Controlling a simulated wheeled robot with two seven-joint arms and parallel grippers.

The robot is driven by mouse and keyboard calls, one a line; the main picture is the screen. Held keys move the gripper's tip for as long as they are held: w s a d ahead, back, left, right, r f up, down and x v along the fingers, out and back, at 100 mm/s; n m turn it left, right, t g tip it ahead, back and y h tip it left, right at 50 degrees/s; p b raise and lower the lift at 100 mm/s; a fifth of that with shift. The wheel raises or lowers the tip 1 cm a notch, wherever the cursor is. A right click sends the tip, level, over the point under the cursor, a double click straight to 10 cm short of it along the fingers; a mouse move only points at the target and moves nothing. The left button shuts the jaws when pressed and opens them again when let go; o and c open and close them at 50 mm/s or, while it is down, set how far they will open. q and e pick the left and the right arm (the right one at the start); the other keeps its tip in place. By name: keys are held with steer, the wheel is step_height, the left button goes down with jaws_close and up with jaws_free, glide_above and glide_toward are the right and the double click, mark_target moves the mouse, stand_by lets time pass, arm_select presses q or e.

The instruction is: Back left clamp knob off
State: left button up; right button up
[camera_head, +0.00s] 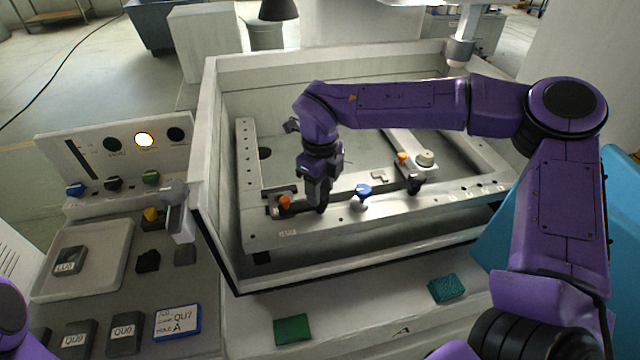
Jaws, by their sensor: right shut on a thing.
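My right gripper (319,208) reaches down into the machine tank from above and is shut at the left clamp (275,208) on the frame's front rail. A black knob (322,209) shows at its fingertips, mostly hidden by the fingers. The left clamp has an orange knob-like part (284,202) just left of the gripper. A second clamp (410,170) to the right has an orange part (402,158) and its own black knob (415,184). Only a purple piece of my left arm shows at the lower left edge; its gripper is out of view.
The pale tank wall (205,190) rises left of the frame. A blue-topped knob (362,190) stands right of my gripper. A control panel (125,155) with a lit lamp, a grey tray (100,285) and labelled blocks are at left. Green pads (292,329) lie in front.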

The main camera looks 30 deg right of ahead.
mark_target(321, 192)
steer(key=shift+w+r, duration=0.1)
steer(key=o, duration=1.1)
steer(key=shift+c, duration=0.2)
steer(key=shift+r, duration=0.3)
step_height(321, 192, up, 10)
steer(key=b, duration=0.2)
